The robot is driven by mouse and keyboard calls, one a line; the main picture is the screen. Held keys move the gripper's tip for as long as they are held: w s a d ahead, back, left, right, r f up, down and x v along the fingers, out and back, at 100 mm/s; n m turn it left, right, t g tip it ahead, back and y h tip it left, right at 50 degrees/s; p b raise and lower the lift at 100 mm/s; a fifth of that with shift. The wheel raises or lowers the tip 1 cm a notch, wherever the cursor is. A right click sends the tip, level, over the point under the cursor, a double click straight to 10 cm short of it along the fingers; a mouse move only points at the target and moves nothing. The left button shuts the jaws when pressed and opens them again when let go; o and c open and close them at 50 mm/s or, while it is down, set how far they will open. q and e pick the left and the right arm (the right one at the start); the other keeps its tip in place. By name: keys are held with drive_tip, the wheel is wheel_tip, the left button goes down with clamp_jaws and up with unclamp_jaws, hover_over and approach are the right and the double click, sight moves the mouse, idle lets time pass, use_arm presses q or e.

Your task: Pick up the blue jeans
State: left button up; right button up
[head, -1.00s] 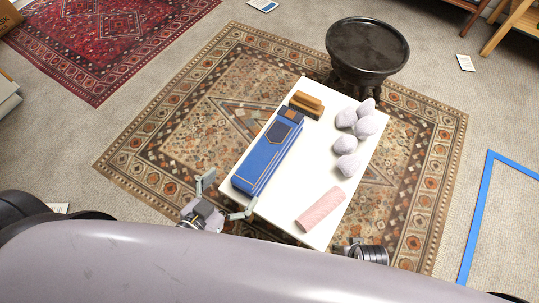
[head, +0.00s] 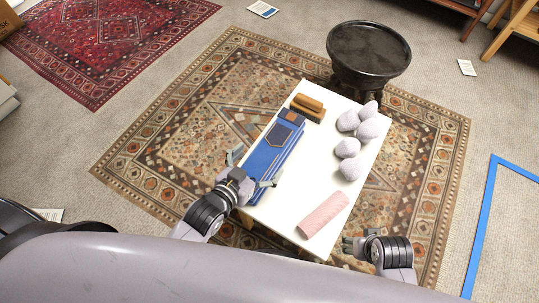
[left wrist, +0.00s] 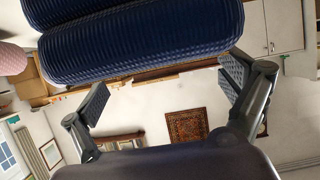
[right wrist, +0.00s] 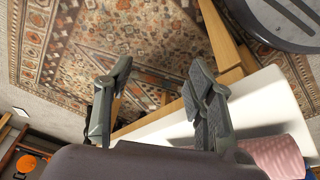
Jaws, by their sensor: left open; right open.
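The folded blue jeans (head: 272,152) lie along the left side of a white table in the head view. They fill the top of the left wrist view as a dark blue ribbed roll (left wrist: 140,45). My left gripper (head: 252,172) is open at the near end of the jeans, its fingers spread to either side in the head view; their exact height against the cloth is unclear. In its wrist view the space between the fingertips (left wrist: 165,85) is empty. My right gripper (head: 358,243) is open and empty beside the table's near right corner; its fingers also show in the right wrist view (right wrist: 160,85).
The white table (head: 305,165) also holds a pink roll (head: 323,215), several pale lilac lumps (head: 348,147) and a brown brush-like item (head: 308,104). A dark round stool (head: 368,50) stands behind it. Patterned rug (head: 160,130) lies underneath. Blue tape (head: 485,215) marks the floor at right.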

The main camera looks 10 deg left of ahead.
sight(267, 152)
use_arm(q)
drive_tip(key=b+x, duration=0.1)
drive_tip(key=x, duration=0.2)
drive_tip(key=shift+w+a+f, duration=0.1)
drive_tip(key=shift+w+f, duration=0.25)
drive_tip(key=shift+w, duration=0.35)
use_arm(e)
drive_tip(key=v, duration=0.2)
drive_tip(key=w+v, duration=0.1)
drive_tip(key=v, duration=0.1)
drive_tip(key=shift+s+r, duration=0.1)
drive_tip(key=shift+r, duration=0.4)
use_arm(q)
drive_tip(key=c, duration=1.8)
